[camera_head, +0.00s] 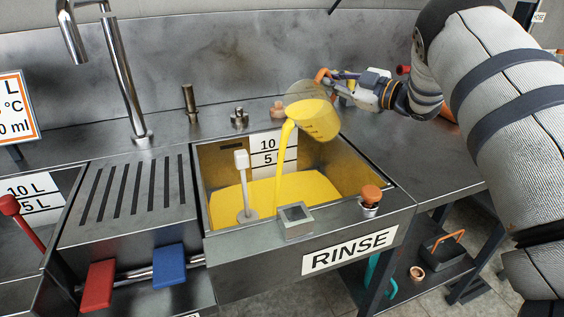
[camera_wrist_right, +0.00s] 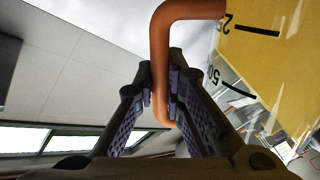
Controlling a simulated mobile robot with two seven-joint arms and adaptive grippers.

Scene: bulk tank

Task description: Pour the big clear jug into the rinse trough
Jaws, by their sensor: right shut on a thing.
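The big clear jug (camera_head: 318,121) is tilted over the rinse trough (camera_head: 353,166), with yellow liquid inside it. A yellow stream (camera_head: 283,155) runs from its lip into the yellow liquid (camera_head: 300,188) in the trough. My right gripper (camera_head: 350,88) is shut on the jug's orange handle, to the right of the jug. The right wrist view shows the fingers (camera_wrist_right: 162,95) closed around the orange handle (camera_wrist_right: 160,50) and the jug's marked wall (camera_wrist_right: 262,45) full of yellow. My left gripper is not in view.
A white float gauge (camera_head: 243,185) stands in the trough. A grey box (camera_head: 295,221) and an orange-topped knob (camera_head: 370,196) are on its front rim. A tall tap (camera_head: 125,85) stands at the back left. Red (camera_head: 100,285) and blue (camera_head: 169,264) handles are at the front left.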

